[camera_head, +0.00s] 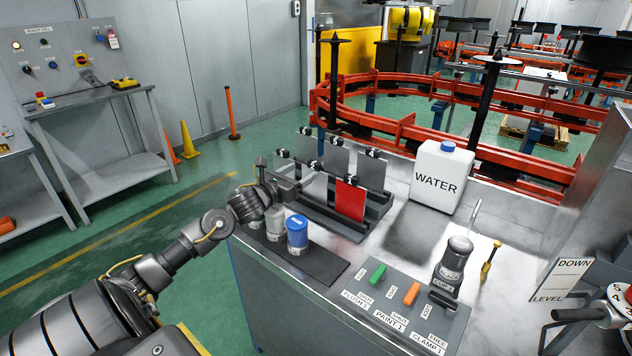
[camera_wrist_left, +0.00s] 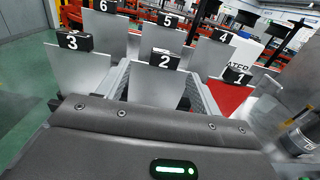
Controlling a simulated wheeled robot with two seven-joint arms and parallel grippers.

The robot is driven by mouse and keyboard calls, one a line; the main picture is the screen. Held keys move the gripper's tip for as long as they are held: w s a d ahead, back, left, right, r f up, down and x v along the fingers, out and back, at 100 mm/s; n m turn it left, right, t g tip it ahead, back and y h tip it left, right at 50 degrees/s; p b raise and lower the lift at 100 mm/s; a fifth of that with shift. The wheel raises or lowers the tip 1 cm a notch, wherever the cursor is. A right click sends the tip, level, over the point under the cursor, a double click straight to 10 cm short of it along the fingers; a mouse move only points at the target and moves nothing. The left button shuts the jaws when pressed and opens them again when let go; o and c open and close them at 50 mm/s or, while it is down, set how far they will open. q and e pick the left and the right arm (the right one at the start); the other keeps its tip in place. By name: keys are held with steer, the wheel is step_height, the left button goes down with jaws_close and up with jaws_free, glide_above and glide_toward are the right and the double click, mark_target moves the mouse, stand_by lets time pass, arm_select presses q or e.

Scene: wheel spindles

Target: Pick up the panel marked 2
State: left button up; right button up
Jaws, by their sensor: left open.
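The panel marked 2 (camera_wrist_left: 157,84) is a plain grey plate with a black label block on top, upright in the front row of a rack, between panels 3 (camera_wrist_left: 80,72) and 1 (camera_wrist_left: 228,95). In the head view panel 2 (camera_head: 314,188) stands left of the red panel 1 (camera_head: 350,201). My left gripper (camera_head: 287,188) is open, at the near left side of the rack, partly in front of panel 3. In the left wrist view its dark body fills the bottom, just in front of panel 2. Its fingertips are hard to make out. My right gripper is not in view.
Panels 6 (camera_wrist_left: 105,32), 5 (camera_wrist_left: 163,42) and 4 (camera_wrist_left: 212,55) stand behind in the rack. A white water jug (camera_head: 440,178) is right of the rack. The bench has labelled switches (camera_head: 410,293) in front.

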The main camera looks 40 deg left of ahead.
mark_target(312, 165)
arm_select(q)
steer(key=shift+w+d, duration=0.1)
steer(key=shift+w, duration=0.6)
steer(key=shift+w+r, duration=0.1)
steer(key=shift+r, duration=0.05)
steer(key=w+p, duration=0.2)
steer(key=w, duration=0.2)
steer(key=shift+w+d+r, duration=0.1)
steer(key=shift+w+d, duration=0.05)
steer(key=shift+w, duration=0.4)
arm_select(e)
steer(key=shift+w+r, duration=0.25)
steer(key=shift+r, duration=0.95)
arm_select(q)
steer(key=shift+c, duration=0.3)
jaws_close()
